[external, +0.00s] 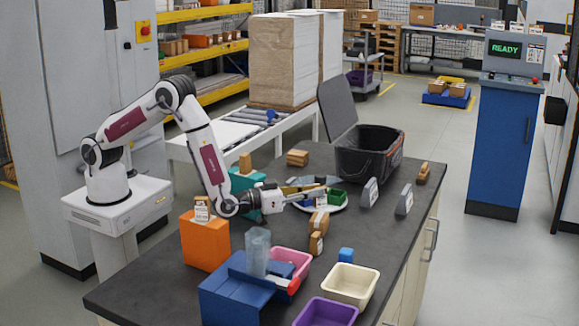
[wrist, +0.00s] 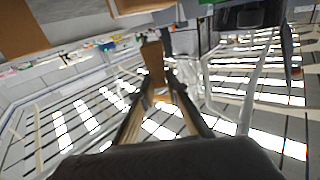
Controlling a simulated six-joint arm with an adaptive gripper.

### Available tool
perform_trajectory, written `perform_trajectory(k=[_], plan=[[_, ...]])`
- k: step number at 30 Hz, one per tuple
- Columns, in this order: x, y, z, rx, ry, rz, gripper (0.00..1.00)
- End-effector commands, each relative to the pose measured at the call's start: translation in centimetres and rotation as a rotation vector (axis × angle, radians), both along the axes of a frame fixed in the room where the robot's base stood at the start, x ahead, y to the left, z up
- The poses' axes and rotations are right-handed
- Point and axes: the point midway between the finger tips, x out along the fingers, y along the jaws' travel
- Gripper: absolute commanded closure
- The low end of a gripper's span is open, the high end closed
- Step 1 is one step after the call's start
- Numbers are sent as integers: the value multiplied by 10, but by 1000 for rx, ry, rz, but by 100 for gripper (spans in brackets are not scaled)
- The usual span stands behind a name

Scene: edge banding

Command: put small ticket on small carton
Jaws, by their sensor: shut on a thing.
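My gripper (external: 322,192) is stretched out nearly level above the dark worktop, over a round tray (external: 342,207). In the wrist view its fingers (wrist: 160,92) close around a small tan piece (wrist: 153,62). I cannot tell for sure that this piece is the small ticket; it is hard to make out in the external view. Small brown cartons stand below and in front of my gripper, one taller (external: 319,221) and one smaller (external: 316,243). They are apart from the held piece. Which one is the task's small carton is unclear.
An orange box (external: 205,243) with a small labelled block on top stands left of my gripper. A black bin (external: 367,157) is behind. Grey upright pieces (external: 369,193) stand right. Blue stand (external: 240,297), cream bin (external: 350,287) and purple bin (external: 327,312) are in front.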

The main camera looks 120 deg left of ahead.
Motion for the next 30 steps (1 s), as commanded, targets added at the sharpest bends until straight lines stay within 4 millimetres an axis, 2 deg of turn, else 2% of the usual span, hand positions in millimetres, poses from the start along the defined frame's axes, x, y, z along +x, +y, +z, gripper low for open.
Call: perform_trajectory(k=[12, 27, 28, 30], plan=[[0, 0, -33, 0, 0, 0, 99], [0, 0, -38, 0, 1, 0, 99], [0, 0, -38, 0, 1, 0, 81], [0, 0, -38, 0, 1, 0, 69]])
